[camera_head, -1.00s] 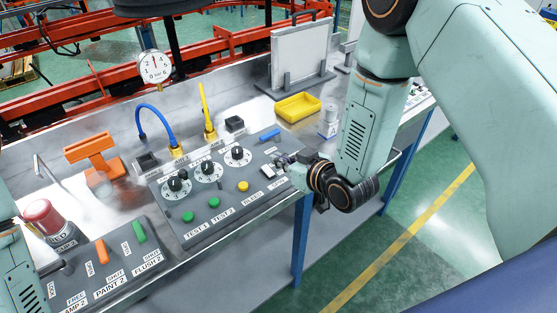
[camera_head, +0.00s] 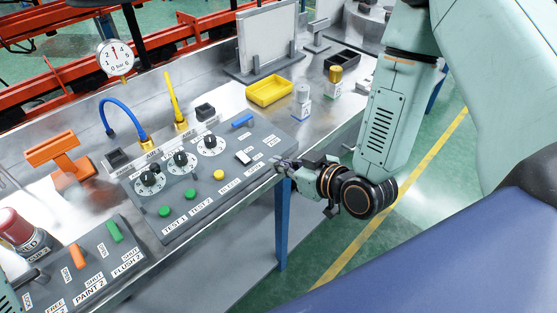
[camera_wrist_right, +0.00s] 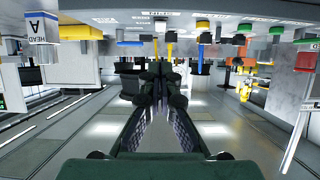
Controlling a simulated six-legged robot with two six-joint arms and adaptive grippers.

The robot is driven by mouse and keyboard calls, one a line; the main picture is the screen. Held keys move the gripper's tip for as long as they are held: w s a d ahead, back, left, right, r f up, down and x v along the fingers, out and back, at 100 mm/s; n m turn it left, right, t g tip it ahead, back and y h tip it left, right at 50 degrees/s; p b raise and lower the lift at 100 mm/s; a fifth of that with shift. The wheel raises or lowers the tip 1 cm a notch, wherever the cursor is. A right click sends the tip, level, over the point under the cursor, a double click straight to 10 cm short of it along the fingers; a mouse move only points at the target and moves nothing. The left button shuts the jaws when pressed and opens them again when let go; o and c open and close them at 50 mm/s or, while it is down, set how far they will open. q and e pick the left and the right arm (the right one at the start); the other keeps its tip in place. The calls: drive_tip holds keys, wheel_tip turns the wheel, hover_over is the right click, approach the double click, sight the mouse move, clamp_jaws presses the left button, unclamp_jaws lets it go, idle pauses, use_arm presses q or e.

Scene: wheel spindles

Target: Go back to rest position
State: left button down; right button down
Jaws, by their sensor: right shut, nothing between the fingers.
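My right gripper (camera_head: 284,165) is shut and empty, at the front right edge of the grey control panel (camera_head: 204,222). In the head view its fingertips overlap the panel's edge, and I cannot tell whether they touch it. In the right wrist view the two dark fingers of the gripper (camera_wrist_right: 160,78) come together at their tips with nothing between them. A white switch (camera_head: 243,157) on the panel lies just left of the fingertips, uncovered. My left gripper is out of view; only a bit of my left arm shows at the lower left edge.
The metal workbench (camera_head: 320,130) carries a yellow tray (camera_head: 269,91), a small white-grey bottle (camera_head: 302,97), an orange stand (camera_head: 62,160) and a second panel (camera_head: 125,275) at the lower left. Open green floor (camera_head: 365,245) lies right of the bench.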

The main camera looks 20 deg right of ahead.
drive_tip(key=shift+s+r, duration=0.1)
drive_tip(key=shift+s, duration=0.05)
drive_tip(key=s+d+f+m+g+h+b, duration=0.1)
drive_tip(key=s+f+g+b, duration=0.4)
drive_tip(key=s+f, duration=0.8)
drive_tip(key=s+d+f+m+g+h+b, duration=0.1)
drive_tip(key=s+f+m+g+h+b, duration=0.2)
drive_tip(key=s+f, duration=1.1)
drive_tip(key=g+b, duration=0.3)
drive_tip(key=g, duration=0.1)
drive_tip(key=shift+s+d+f+h, duration=0.2)
drive_tip(key=shift+s+h, duration=0.1)
drive_tip(key=shift+s, duration=0.05)
drive_tip(key=shift+w+a, duration=0.1)
drive_tip(key=shift+w, duration=0.1)
